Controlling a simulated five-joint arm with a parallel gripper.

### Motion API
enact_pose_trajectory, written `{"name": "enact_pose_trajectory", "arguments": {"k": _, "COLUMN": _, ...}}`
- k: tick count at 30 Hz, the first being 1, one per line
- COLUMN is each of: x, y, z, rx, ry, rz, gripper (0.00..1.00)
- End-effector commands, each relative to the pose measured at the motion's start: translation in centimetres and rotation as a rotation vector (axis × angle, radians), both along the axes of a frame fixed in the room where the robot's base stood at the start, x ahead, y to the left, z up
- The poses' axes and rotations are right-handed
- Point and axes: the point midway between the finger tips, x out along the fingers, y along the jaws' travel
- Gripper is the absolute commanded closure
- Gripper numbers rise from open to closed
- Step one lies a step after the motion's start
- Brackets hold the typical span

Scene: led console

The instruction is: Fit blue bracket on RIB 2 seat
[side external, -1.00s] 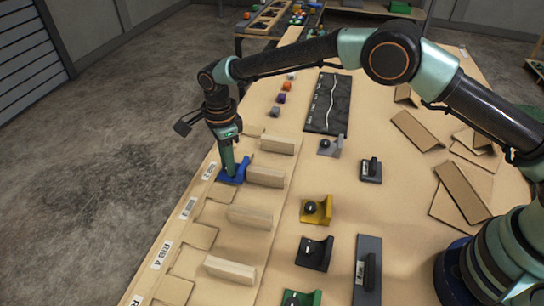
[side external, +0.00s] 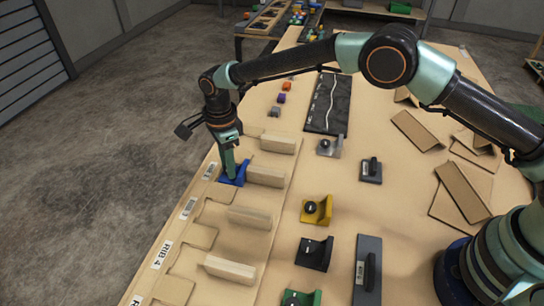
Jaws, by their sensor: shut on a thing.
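The blue bracket (side external: 240,174) sits low at the left edge of the wooden rib board, at the left end of a wooden rib block (side external: 266,177). A small label (side external: 210,171) lies just left of it, too small to read surely. My gripper (side external: 231,176) points down and is shut on the bracket, its fingers hiding part of it. The bracket looks level and down at the board, but I cannot tell whether it is fully seated.
More rib blocks (side external: 250,217) stand nearby, with empty seat outlines (side external: 198,236) in front. Grey (side external: 330,147), yellow (side external: 318,211), black (side external: 315,253) and green (side external: 301,299) brackets stand to the right. A dark mat (side external: 329,104) and cardboard pieces (side external: 464,191) lie beyond.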

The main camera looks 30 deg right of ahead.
Motion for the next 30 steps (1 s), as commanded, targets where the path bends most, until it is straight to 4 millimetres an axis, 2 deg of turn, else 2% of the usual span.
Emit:
{"name": "enact_pose_trajectory", "arguments": {"k": 1, "x": 0.0, "y": 0.0, "z": 0.0, "rx": 0.0, "ry": -0.001, "rz": 0.0, "gripper": 0.62}}
{"name": "enact_pose_trajectory", "arguments": {"k": 3, "x": 0.0, "y": 0.0, "z": 0.0, "rx": 0.0, "ry": -0.001, "rz": 0.0, "gripper": 0.35}}
{"name": "enact_pose_trajectory", "arguments": {"k": 12, "x": 0.0, "y": 0.0, "z": 0.0, "rx": 0.0, "ry": 0.0, "rz": 0.0, "gripper": 0.35}}
{"name": "enact_pose_trajectory", "arguments": {"k": 16, "x": 0.1, "y": 0.0, "z": 0.8, "rx": 0.001, "ry": -0.002, "rz": 0.0, "gripper": 0.35}}
{"name": "enact_pose_trajectory", "arguments": {"k": 20, "x": 0.1, "y": 0.1, "z": 2.7, "rx": 0.002, "ry": -0.004, "rz": 0.0, "gripper": 0.35}}
{"name": "enact_pose_trajectory", "arguments": {"k": 30, "x": 0.1, "y": 0.0, "z": 9.4, "rx": 0.002, "ry": -0.004, "rz": 0.0, "gripper": 0.35}}
